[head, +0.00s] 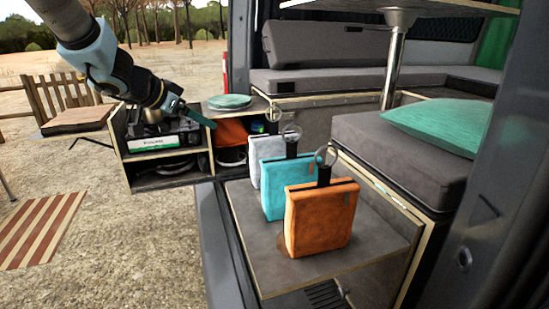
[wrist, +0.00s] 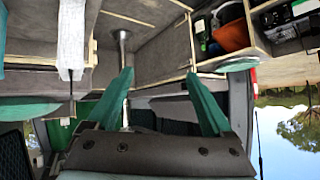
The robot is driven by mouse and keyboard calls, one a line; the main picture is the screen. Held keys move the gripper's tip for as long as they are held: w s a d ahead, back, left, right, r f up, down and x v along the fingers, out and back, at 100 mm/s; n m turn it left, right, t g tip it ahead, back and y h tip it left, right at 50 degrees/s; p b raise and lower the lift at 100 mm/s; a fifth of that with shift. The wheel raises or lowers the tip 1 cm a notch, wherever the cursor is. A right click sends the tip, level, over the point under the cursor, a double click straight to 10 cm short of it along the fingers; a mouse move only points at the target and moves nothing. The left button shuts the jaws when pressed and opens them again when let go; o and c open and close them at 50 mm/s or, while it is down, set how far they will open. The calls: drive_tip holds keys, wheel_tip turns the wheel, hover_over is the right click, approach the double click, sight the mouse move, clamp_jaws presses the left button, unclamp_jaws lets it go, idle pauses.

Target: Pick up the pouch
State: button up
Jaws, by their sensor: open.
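Three upright pouches stand in a row on a grey platform (head: 375,238) in the van's doorway. The orange pouch (head: 320,218) is nearest, the turquoise pouch (head: 275,186) is behind it, and the pale grey pouch (head: 256,150) is farthest. Each has a dark strap with a ring at the top. My gripper (head: 200,117) is left of the pouches, above the open drawer unit, apart from them. In the wrist view its teal fingers (wrist: 159,75) are spread with nothing between them. The pale pouch (wrist: 72,35) also shows there, upside down, left of the fingers.
The drawer unit (head: 118,140) holds a dark box, an orange item and dark bowls, with teal plates (head: 230,101) on top. A table post (head: 397,60) and a cushioned bench (head: 385,150) with a green pillow (head: 440,125) stand at right.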

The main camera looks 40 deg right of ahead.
sight(256, 138)
drive_tip(key=s+d+m+g, duration=0.1)
drive_tip(key=s+d+g, duration=0.1)
drive_tip(key=s, duration=0.1)
drive_tip(key=s+d+m+g+y, duration=0.1)
drive_tip(key=s+m+g, duration=0.1)
drive_tip(key=s, duration=0.2)
drive_tip(key=s+d+m+g, duration=0.1)
drive_tip(key=s+d+m, duration=0.1)
drive_tip(key=s, duration=0.1)
drive_tip(key=shift+s+d+f+g, duration=0.15)
drive_tip(key=shift+s+d+g, duration=0.15)
drive_tip(key=shift+s+g, duration=0.1)
drive_tip(key=shift+s+f+m+y, duration=0.15)
drive_tip(key=shift+s+m+y, duration=0.15)
drive_tip(key=shift+y, duration=0.1)
drive_tip(key=x, duration=0.5)
drive_tip(key=shift+s+d+p, duration=0.1)
drive_tip(key=shift+p, duration=0.3)
drive_tip(key=shift+p+x, duration=0.45)
drive_tip(key=shift+x, duration=2.35)
drive_tip(key=shift+s, duration=0.1)
clamp_jaws()
